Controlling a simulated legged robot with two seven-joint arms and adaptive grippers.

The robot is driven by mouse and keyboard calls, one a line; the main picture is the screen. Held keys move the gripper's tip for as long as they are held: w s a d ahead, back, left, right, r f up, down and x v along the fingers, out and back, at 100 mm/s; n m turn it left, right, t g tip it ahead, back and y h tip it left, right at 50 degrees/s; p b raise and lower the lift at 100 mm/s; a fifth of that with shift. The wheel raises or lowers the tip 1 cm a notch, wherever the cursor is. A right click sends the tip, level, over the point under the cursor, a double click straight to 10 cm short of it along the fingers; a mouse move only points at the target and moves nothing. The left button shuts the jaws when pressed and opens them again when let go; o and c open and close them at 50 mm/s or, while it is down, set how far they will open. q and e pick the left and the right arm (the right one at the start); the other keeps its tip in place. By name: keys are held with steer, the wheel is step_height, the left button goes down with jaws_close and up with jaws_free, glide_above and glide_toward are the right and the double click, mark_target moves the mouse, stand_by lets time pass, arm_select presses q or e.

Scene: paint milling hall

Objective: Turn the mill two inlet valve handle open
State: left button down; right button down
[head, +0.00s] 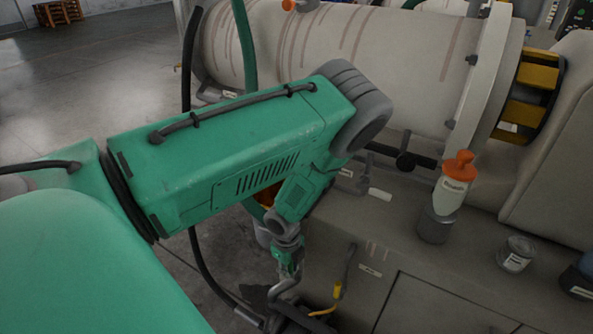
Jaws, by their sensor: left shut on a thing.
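My left arm reaches across the middle of the head view and bends down at its far end. My left gripper (286,268) is small in the picture, low beside the front left corner of the machine base. It is shut on what looks like the valve handle, a grey bent piece (283,290) by dark pipework at the bottom edge. The fingers hide much of the grip, and I cannot read how far the handle is turned. My right gripper is not in view.
A large pale mill drum (410,65) with drip stains lies behind my arm. On the machine base (430,265) stand an orange-capped bottle (454,185) and a small jar (516,254). A yellow-ended lever (338,291) is right of the gripper. Open floor (90,90) lies at left.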

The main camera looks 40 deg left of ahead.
arm_select(q)
steer(key=shift+a+f, duration=0.1)
steer(key=shift+f, duration=0.05)
steer(key=shift+w+d, duration=0.1)
steer(key=shift+d, duration=0.3)
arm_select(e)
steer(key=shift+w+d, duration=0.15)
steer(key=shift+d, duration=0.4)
arm_select(q)
steer(key=shift+a, duration=0.15)
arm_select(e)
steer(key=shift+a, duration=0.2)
arm_select(q)
steer(key=c, duration=1.5)
jaws_free()
steer(key=shift+a, duration=0.1)
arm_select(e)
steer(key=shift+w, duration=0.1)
arm_select(q)
steer(key=shift+r, duration=0.55)
step_height(320, 180, up, 11)
steer(key=shift+f, duration=0.15)
